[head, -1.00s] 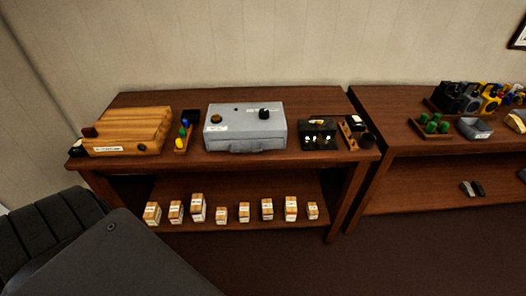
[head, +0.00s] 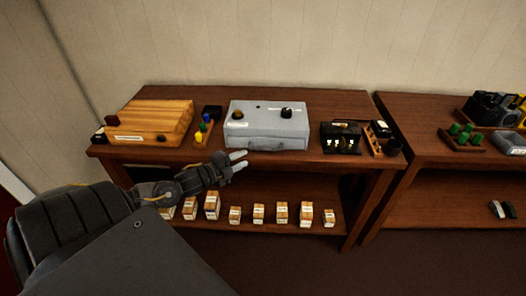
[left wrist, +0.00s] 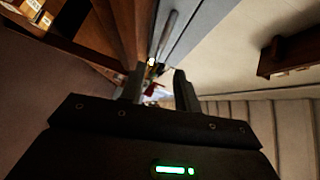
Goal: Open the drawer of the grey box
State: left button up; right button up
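The grey box (head: 266,122) stands on the table top in the head view, with a dark knob and a brass-coloured knob on top and a handle (head: 268,144) along its lower front. My left gripper (head: 241,160) is just in front of and below the box's front left, near the table's front edge. Its two pale fingers are apart with nothing seen between them. In the left wrist view the gripper (left wrist: 157,80) is open, and the grey box front (left wrist: 186,35) with its handle shows beyond the fingers. The drawer looks closed. My right gripper is not in view.
A striped wooden box (head: 152,122) and a tray of coloured pegs (head: 203,130) stand left of the grey box. A black box (head: 341,138) stands to its right. A second table (head: 430,165) stands at the right.

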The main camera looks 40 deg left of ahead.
aim_at(263, 149)
pick_arm(q)
jog(key=w, duration=0.3)
jog(key=w+d+f+p, duration=0.1)
jog(key=w, duration=0.6)
jog(key=shift+w+d+f+p, duration=0.25)
jog(key=shift+w+p, duration=0.05)
grip_shut()
jog(key=shift+d, duration=0.1)
